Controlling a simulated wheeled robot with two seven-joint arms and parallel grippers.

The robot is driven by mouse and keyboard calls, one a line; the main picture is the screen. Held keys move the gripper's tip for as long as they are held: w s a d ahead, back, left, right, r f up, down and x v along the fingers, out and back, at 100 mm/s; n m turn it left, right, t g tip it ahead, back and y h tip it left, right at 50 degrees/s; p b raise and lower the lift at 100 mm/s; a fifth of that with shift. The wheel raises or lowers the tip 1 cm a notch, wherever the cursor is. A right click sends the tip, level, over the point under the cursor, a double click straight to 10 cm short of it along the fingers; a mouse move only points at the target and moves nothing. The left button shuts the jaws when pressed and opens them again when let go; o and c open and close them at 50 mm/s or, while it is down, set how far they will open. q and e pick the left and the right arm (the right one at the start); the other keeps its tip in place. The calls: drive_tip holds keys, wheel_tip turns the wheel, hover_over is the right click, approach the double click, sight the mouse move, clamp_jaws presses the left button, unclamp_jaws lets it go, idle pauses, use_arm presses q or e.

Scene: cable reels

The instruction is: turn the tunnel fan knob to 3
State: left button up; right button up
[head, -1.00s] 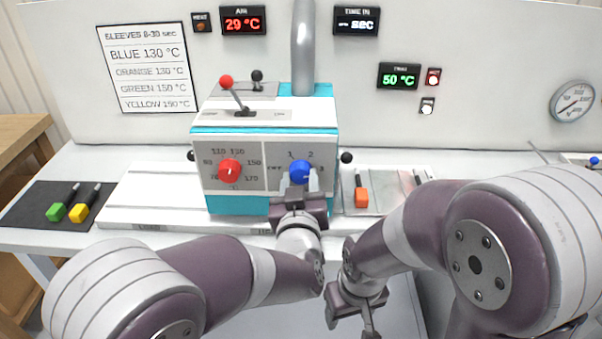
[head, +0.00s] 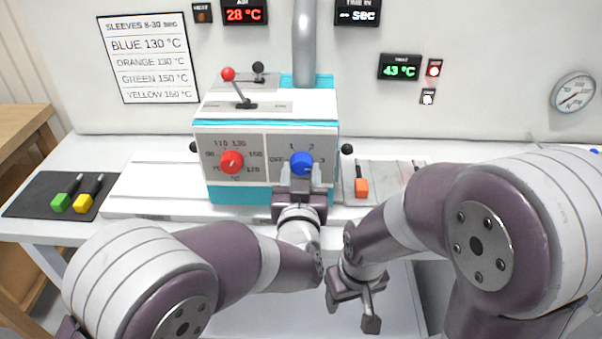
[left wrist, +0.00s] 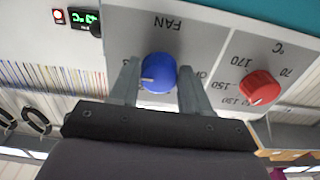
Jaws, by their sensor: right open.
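The blue fan knob (head: 302,162) is on the right half of the front panel of the teal and white machine (head: 230,196). Its white mark points right, toward the 3. In the left wrist view the knob (left wrist: 158,73) is upside down, with its mark to the left. My left gripper (head: 300,176) is in front of the knob. Its fingers stand one on each side, with small gaps visible in the left wrist view (left wrist: 159,78), so it looks open. My right gripper (head: 352,312) is open and empty, low in front of the bench.
A red temperature knob (head: 231,162) sits left of the fan knob. A red-tipped lever (head: 236,90) is on top. Green (head: 61,202) and yellow (head: 84,203) handled tools lie on a dark mat at left. An orange-ended tool (head: 361,187) lies right of the machine.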

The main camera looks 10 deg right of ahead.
use_arm(q)
drive_tip(key=shift+o, duration=1.1)
drive_tip(key=v, duration=1.2)
drive_tip(key=shift+s+b, duration=0.35)
drive_tip(key=shift+b, duration=0.05)
drive_tip(key=shift+a, duration=0.1)
